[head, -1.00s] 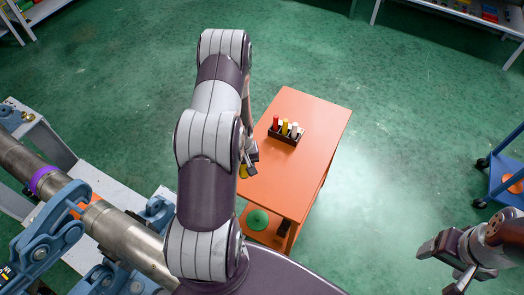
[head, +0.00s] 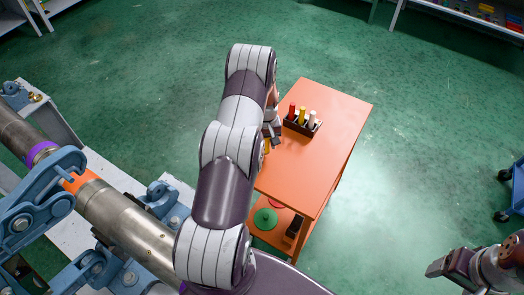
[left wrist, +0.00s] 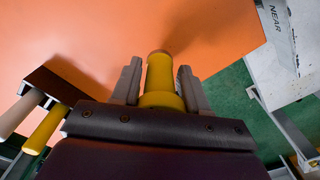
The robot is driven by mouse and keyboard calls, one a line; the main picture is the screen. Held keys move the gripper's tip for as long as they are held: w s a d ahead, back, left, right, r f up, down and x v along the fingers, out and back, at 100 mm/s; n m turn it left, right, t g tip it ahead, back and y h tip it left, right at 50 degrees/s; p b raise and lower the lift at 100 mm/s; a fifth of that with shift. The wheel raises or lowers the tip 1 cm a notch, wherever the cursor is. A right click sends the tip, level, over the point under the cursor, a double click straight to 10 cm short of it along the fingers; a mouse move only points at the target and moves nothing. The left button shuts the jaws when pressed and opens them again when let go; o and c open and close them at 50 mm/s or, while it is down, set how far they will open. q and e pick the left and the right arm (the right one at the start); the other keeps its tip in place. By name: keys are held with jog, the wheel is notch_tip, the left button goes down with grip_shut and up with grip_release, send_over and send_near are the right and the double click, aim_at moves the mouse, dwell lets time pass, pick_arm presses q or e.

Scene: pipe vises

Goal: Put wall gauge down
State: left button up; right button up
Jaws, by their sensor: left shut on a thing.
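The wall gauge appears to be the yellow cylinder with a brownish end (left wrist: 161,75). It stands between the two fingers of my left gripper (left wrist: 160,88), which is shut on it. In the head view my left gripper (head: 271,134) is over the left edge of the orange cart, mostly behind my arm, and only a bit of yellow (head: 267,147) shows. The gauge is over the orange top (left wrist: 90,30); I cannot tell whether it touches. My right gripper (head: 450,279) is at the bottom right, partly cut off, with its fingers apart and nothing seen between them.
A dark rack (head: 302,125) with red, yellow and white handles stands on the cart top (head: 335,100), close to my left gripper. A green disc (head: 265,219) lies on the lower shelf. A pipe (head: 125,225) in blue vises (head: 40,210) is at left. The cart's far part is clear.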

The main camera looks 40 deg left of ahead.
pick_arm(q)
jog(key=shift+f, duration=0.7)
jog(key=shift+f+b, duration=0.3)
jog(key=shift+b, duration=0.15)
jog(key=o, duration=1.1)
jog(key=shift+r, duration=0.1)
